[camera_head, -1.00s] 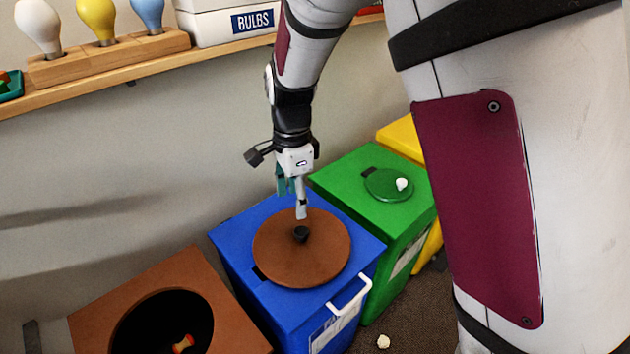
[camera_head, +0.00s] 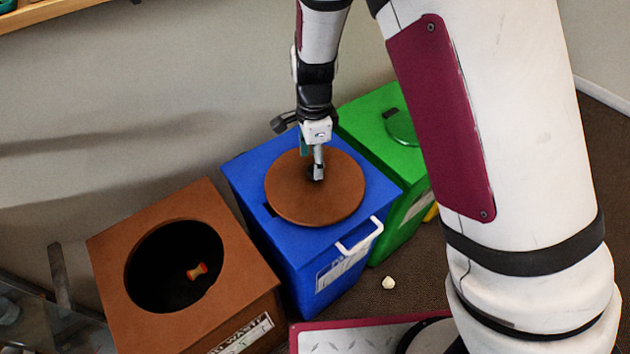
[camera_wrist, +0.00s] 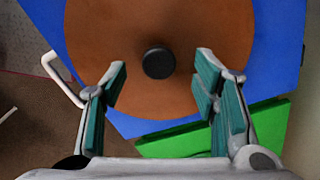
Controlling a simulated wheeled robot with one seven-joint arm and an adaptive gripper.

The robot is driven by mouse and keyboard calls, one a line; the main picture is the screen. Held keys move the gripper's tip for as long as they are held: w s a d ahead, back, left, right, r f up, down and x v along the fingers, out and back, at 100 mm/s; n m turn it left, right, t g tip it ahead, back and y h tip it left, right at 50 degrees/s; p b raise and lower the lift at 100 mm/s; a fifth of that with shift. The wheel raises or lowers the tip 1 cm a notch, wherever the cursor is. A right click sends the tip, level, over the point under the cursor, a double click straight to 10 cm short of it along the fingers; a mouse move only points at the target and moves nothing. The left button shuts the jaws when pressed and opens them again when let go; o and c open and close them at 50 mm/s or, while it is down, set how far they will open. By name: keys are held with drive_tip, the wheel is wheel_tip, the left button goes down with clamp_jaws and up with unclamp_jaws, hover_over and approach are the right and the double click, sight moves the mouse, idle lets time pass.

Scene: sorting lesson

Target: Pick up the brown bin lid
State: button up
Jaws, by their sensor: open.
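The brown bin lid (camera_head: 290,192) is a round disc with a small black knob (camera_wrist: 158,63) at its middle. It lies on top of the blue bin (camera_head: 248,160). My gripper (camera_head: 317,175) points down over the lid, at the knob, which it partly hides in the head view. In the wrist view the two green-padded fingers of my gripper (camera_wrist: 160,80) are spread apart, with the knob between and a little beyond their tips. Nothing is held. I cannot tell the exact height of the fingertips above the lid.
The brown bin (camera_head: 115,245) at the left is uncovered, with an apple core (camera_head: 197,271) inside. The green bin (camera_head: 367,115) with its green lid (camera_head: 400,127) stands close on the right. A crumpled white scrap (camera_head: 388,283) lies on the floor. The wall is close behind.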

wheel_tip(320, 180, down, 4)
drive_tip(key=shift+d+f+b, duration=0.1)
drive_tip(key=shift+f+b, duration=0.05)
drive_tip(key=shift+b, duration=0.25)
clamp_jaws()
